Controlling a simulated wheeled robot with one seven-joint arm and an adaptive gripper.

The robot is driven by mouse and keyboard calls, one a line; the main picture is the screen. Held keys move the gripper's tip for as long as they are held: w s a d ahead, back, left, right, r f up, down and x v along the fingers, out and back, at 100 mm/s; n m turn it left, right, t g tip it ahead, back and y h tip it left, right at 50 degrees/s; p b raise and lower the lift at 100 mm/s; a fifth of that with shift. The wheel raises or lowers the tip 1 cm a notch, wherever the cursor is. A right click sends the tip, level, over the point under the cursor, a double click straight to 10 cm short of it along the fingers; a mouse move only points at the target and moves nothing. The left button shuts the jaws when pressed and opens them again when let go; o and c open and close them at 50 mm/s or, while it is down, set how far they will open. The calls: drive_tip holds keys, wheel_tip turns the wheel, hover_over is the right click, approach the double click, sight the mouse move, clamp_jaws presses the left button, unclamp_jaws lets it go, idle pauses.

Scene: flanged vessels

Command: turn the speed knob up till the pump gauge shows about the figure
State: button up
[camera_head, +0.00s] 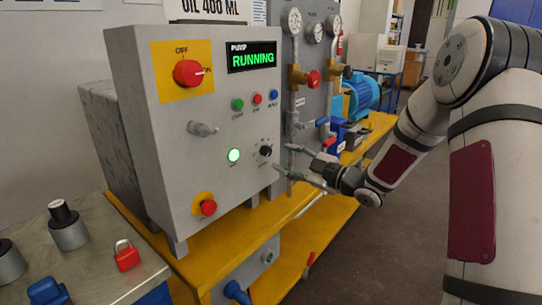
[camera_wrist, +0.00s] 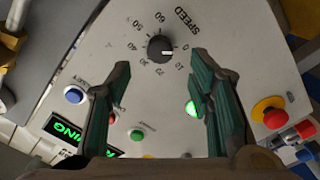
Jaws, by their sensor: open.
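The black speed knob (camera_head: 265,150) sits on the grey control box (camera_head: 150,150), right of the lit green button. In the wrist view, the knob (camera_wrist: 160,48) has a numbered scale and the word SPEED around it; its white mark points right, near the 0 end. My gripper (camera_head: 284,158) is open in front of the box face, just right of the knob. In the wrist view, the fingers of my gripper (camera_wrist: 161,64) are spread to both sides, with the knob between and beyond their tips. Round gauges (camera_head: 293,20) stand behind the box; their readings are too small to tell.
The pump display (camera_head: 252,57) reads RUNNING. A red OFF/ON switch (camera_head: 188,73) and a red stop button (camera_head: 208,208) stick out from the box. Pipes with a red valve (camera_head: 314,79) stand right of it. A sign (camera_head: 205,9) reads OIL 400 ML.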

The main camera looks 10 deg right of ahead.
sight(269, 152)
drive_tip(key=shift+b+x, duration=0.3)
drive_tip(key=shift+x, duration=2.85)
clamp_jaws()
